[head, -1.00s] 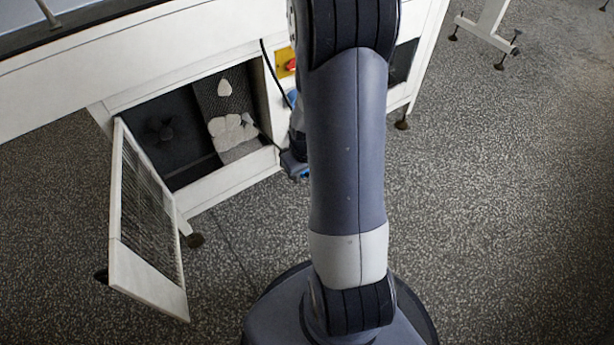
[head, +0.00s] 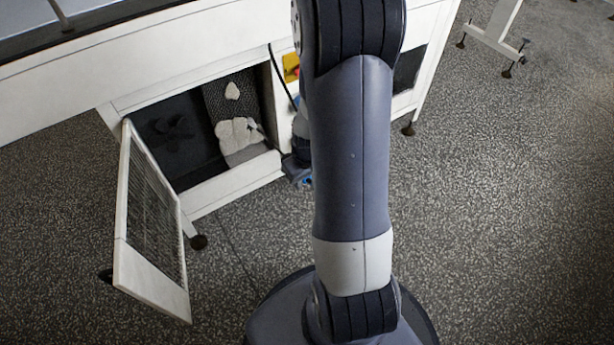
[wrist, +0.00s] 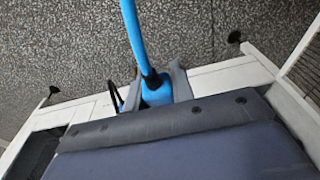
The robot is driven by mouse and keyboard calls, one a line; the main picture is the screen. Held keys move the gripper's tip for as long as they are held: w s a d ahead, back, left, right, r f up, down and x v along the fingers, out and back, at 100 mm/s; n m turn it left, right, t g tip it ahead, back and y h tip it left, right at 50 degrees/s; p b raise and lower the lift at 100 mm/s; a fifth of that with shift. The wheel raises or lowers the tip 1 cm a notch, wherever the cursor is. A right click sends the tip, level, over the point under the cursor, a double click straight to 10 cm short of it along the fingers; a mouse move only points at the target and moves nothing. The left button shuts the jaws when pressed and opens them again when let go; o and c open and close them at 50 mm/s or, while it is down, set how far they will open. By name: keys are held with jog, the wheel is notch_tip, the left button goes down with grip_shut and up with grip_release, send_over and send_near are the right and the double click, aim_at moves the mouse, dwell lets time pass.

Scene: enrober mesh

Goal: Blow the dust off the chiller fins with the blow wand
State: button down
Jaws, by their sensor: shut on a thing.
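The chiller fins (head: 243,104) are a dark ribbed panel inside the open cabinet, in the head view. A large pale dust clump (head: 238,136) lies low on them and a smaller dust patch (head: 232,91) lies higher up. The blue blow wand (wrist: 135,35) shows in the wrist view, reaching away from me. My gripper (wrist: 157,90) is shut on its thick blue body. In the head view my gripper (head: 297,170) is mostly hidden behind my arm, just right of the cabinet opening and outside it. The wand's tip cannot be made out there.
A dark fan (head: 170,130) sits left of the fins. The white-framed mesh door (head: 152,225) stands open at the opening's left. A black hose (head: 281,75) hangs by the yellow and red switch (head: 291,68). Speckled floor (head: 500,220) is clear on the right.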

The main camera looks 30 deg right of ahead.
jog(key=a, duration=0.9)
jog(key=shift+s+a+p, duration=0.15)
jog(key=shift+a+p, duration=0.15)
dwell(0.8)
dwell(0.7)
